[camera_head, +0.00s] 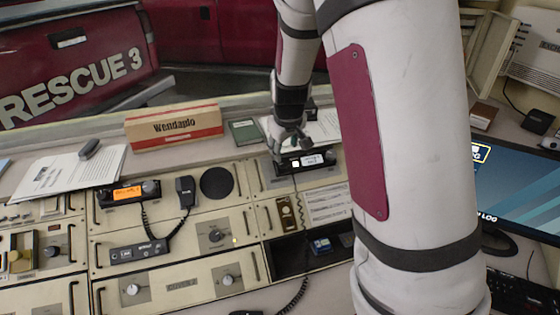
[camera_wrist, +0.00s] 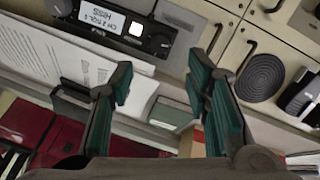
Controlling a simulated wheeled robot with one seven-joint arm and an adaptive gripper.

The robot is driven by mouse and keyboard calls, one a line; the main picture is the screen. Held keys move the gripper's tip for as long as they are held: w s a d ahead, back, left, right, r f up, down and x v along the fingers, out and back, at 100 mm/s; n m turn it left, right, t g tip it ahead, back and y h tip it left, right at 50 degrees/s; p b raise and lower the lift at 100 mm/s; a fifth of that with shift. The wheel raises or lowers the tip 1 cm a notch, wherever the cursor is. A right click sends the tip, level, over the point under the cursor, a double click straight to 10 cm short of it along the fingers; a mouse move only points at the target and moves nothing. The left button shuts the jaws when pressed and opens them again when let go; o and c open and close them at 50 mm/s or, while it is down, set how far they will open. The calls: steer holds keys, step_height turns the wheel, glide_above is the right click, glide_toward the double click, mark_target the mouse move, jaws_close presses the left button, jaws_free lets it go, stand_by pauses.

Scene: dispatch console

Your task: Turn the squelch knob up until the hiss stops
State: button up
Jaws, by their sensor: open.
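A dark radio (camera_head: 304,162) stands on the console's back right part, below my gripper (camera_head: 287,140). In the wrist view the radio (camera_wrist: 112,38) is at the top left, and its white display (camera_wrist: 97,17) reads about "CH 2 SQL 5 HISS". A round dark knob (camera_wrist: 159,43) sits at the display's right end, and another dark knob (camera_wrist: 60,7) at its left end. No label shows which one is squelch. My gripper (camera_wrist: 160,72) is open and empty, its two green-padded fingers apart. The right-end knob appears just beyond the gap between the fingertips, apart from them.
A second radio (camera_head: 127,192) with an orange display and a handset (camera_head: 186,190) are on the left. A Wendaplo box (camera_head: 174,127), a green book (camera_head: 244,131) and papers (camera_head: 70,172) lie behind the panels. A monitor (camera_head: 520,195) is at right. A round speaker (camera_wrist: 260,78) shows in the wrist view.

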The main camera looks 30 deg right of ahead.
mark_target(284, 163)
steer(key=x, duration=0.9)
steer(key=shift+w+d+f, duration=0.1)
steer(key=shift+f, duration=0.25)
jaws_close()
